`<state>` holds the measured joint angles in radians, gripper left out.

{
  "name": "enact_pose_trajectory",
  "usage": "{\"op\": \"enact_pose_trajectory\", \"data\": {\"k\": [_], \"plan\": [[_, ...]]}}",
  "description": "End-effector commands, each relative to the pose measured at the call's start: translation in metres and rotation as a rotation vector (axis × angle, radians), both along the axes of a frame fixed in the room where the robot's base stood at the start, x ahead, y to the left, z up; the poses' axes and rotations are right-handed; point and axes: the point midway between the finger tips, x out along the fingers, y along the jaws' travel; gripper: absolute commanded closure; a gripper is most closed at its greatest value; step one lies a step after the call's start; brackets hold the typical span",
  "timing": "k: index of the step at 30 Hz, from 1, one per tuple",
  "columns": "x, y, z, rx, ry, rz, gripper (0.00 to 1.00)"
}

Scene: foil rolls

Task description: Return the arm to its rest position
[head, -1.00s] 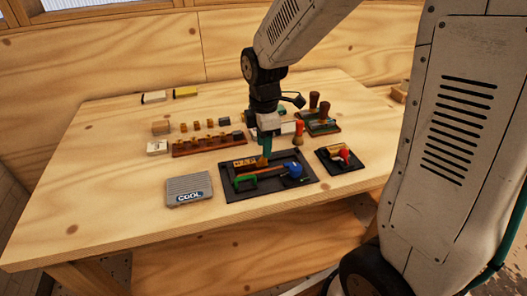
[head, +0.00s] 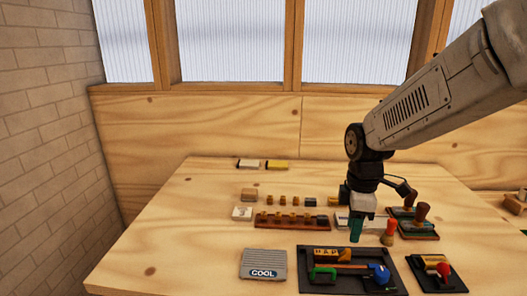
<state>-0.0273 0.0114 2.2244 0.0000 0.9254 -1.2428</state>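My arm reaches in from the upper right of the head view and bends down over the table (head: 170,235). My gripper (head: 356,232) points down with teal fingertips above the table, behind the large black tray (head: 395,262). I see nothing clearly held, and the gap between the fingers is too small to make out. The black tray holds a yellow lettered block (head: 328,254), a green piece (head: 322,273) and a blue piece (head: 380,274). No foil roll can be told for certain.
A grey pad marked COOL (head: 263,262) lies left of the tray. A smaller black tray (head: 427,277) is at the right. A wooden rack (head: 290,221) and several small blocks stand behind. An orange-topped handle (head: 389,229) stands close right of my gripper. The table's left side is clear.

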Motion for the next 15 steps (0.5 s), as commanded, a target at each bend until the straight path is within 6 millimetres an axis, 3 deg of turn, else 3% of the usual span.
{"op": "enact_pose_trajectory", "data": {"k": [5, 15], "plan": [[-0.035, -0.001, 0.001, -0.02, 0.07, -0.318, 0.63], [-0.142, -0.008, 0.052, -0.052, 0.051, -1.009, 0.63]]}}
